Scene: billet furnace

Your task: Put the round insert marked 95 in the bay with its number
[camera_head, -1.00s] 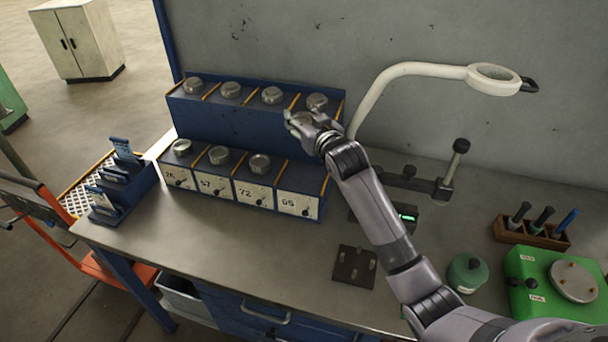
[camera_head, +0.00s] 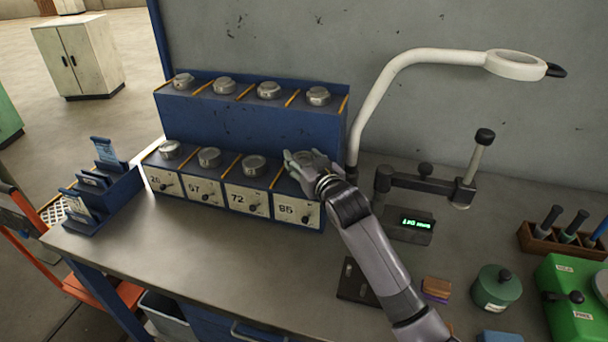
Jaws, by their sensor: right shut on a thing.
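My right gripper (camera_head: 300,161) is shut on a round grey metal insert (camera_head: 305,156), mostly hidden by the fingers. It is at the top of the rightmost bay of the rack's lower row. I cannot tell whether the insert touches the bay floor, and its marking is not readable. That bay's front label (camera_head: 287,208) ends in 5; its first digit is hard to read. The blue two-tier rack (camera_head: 250,126) has lower bays labelled 26, 57 and 72 to the left, each holding a round insert. My left gripper is not in view.
Several inserts, one (camera_head: 318,95) at the right end, sit on the upper tier. A white lamp arm (camera_head: 375,90) rises right of the rack. A gauge stand (camera_head: 430,185) with a lit display is close to my right arm. The bench front is clear at left.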

